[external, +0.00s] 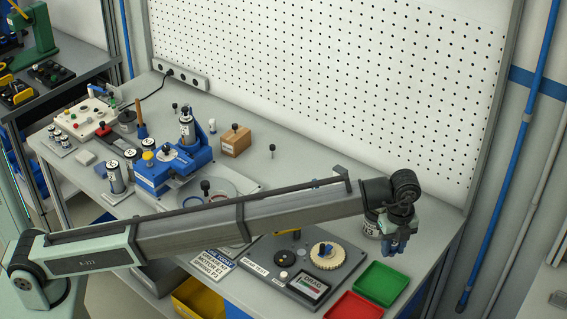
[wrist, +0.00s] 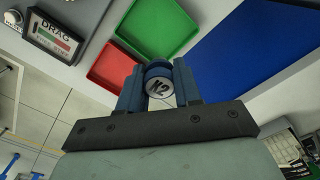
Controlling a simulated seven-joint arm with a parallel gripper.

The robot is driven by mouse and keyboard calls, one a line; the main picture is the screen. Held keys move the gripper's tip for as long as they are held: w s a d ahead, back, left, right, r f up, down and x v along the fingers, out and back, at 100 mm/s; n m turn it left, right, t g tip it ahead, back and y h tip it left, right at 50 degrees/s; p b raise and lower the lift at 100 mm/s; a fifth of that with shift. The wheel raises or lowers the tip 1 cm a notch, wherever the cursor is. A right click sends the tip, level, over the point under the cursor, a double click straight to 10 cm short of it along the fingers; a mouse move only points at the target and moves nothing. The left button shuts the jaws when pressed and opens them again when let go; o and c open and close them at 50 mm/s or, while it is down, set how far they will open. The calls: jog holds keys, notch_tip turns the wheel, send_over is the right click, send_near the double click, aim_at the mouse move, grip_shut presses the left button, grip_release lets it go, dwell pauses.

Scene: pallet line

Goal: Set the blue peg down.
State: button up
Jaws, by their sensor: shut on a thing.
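My gripper (wrist: 158,75) is shut on the blue peg (wrist: 157,88) in the wrist view. The peg is a short round piece with a blue rim and a pale end face marked K2, held between two blue fingers. In the external view my gripper (external: 396,246) points down at the right end of the bench, above and behind the green tray. The peg cannot be made out clearly there, and whether it touches anything below cannot be told.
The green tray (external: 381,281) and red tray (external: 352,306) look empty. A canister marked K3 (external: 371,224) stands just left of my gripper. A grey panel (external: 262,244) with a gear and DRAG display lies farther left. The pegboard (external: 340,70) rises behind.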

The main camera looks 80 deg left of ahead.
aim_at(395, 243)
notch_tip(395, 243, up, 8)
jog(key=shift+w+f, duration=0.1)
jog(key=shift+f, duration=0.1)
jog(key=shift+s+a+r, duration=0.1)
jog(key=shift+s+a, duration=0.1)
jog(key=shift+a, duration=0.5)
jog(key=s+a+n, duration=0.2)
jog(key=s+a, duration=0.1)
jog(key=a, duration=1)
jog(key=s+a+n, duration=0.1)
jog(key=s+a, duration=0.2)
jog(key=a, duration=1)
jog(key=s+a+n, duration=0.2)
jog(key=s+a, duration=0.5)
jog(key=a, duration=0.5)
jog(key=s+a+n, duration=0.2)
jog(key=s+a, duration=0.6)
jog(key=a, duration=0.5)
jog(key=shift+a+f, duration=0.1)
jog(key=shift+f, duration=10.55)
jog(key=o, duration=1)
jog(key=shift+f, duration=0.1)
jog(key=shift+o, duration=0.2)
